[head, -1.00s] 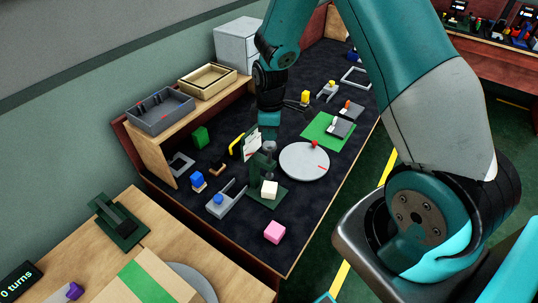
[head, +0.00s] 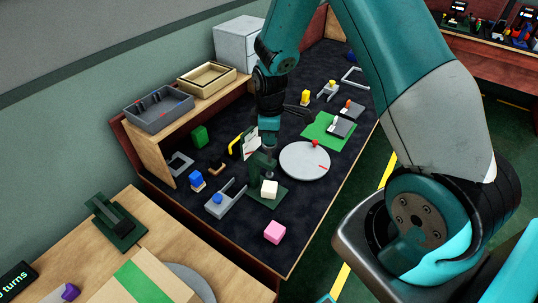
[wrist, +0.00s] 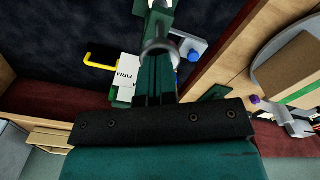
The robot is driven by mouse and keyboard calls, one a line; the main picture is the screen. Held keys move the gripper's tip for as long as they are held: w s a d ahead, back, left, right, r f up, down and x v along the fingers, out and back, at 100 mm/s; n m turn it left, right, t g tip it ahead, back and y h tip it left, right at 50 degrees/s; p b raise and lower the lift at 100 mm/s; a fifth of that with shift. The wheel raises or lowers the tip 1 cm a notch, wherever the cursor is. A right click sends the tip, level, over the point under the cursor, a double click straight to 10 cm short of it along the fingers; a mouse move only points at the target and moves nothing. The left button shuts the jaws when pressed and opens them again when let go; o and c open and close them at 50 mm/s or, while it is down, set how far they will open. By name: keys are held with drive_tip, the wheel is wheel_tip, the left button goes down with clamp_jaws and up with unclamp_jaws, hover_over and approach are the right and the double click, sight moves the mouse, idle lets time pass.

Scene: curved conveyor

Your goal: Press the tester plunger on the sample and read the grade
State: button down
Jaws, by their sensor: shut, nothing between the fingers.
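The tester is a dark green stand (head: 262,166) on a green base plate. A white sample block (head: 269,188) sits on that plate, in front of the stand. My gripper (head: 269,147) is shut and empty, pointing down right over the tester's grey plunger; its tips overlap the plunger top, and I cannot tell whether they touch. In the wrist view the round grey plunger head (wrist: 160,50) shows at the ends of my closed fingers. A white card (head: 249,146) with a grade word, apparently FIRM, stands behind the tester; the wrist view shows the card (wrist: 127,74) partly hidden.
A round grey disc (head: 304,161) with a red knob lies right of the tester. A grey fixture (head: 226,200) with a blue part is at left. A pink cube (head: 275,231) lies near the front edge. A yellow handle (head: 236,143) is behind the tester.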

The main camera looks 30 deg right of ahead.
sight(270, 161)
drive_tip(key=shift+f+b, duration=2)
drive_tip(key=shift+f, duration=0.9)
wheel_tip(270, 161, up, 9)
drive_tip(key=p, duration=0.7)
drive_tip(key=s+a+r+m+y+b, duration=0.2)
drive_tip(key=s+a+r+b, duration=0.2)
drive_tip(key=s+a+r, duration=0.6)
drive_tip(key=s+a+r+y+b, duration=0.1)
drive_tip(key=s+a+r, duration=0.2)
drive_tip(key=s, duration=0.4)
drive_tip(key=s+a+r+m+y+b, duration=0.1)
drive_tip(key=s+a+r+b, duration=0.1)
drive_tip(key=s+a+r, duration=0.2)
drive_tip(key=s, duration=0.2)
drive_tip(key=shift+s+a, duration=0.3)
drive_tip(key=shift+s, duration=0.1)
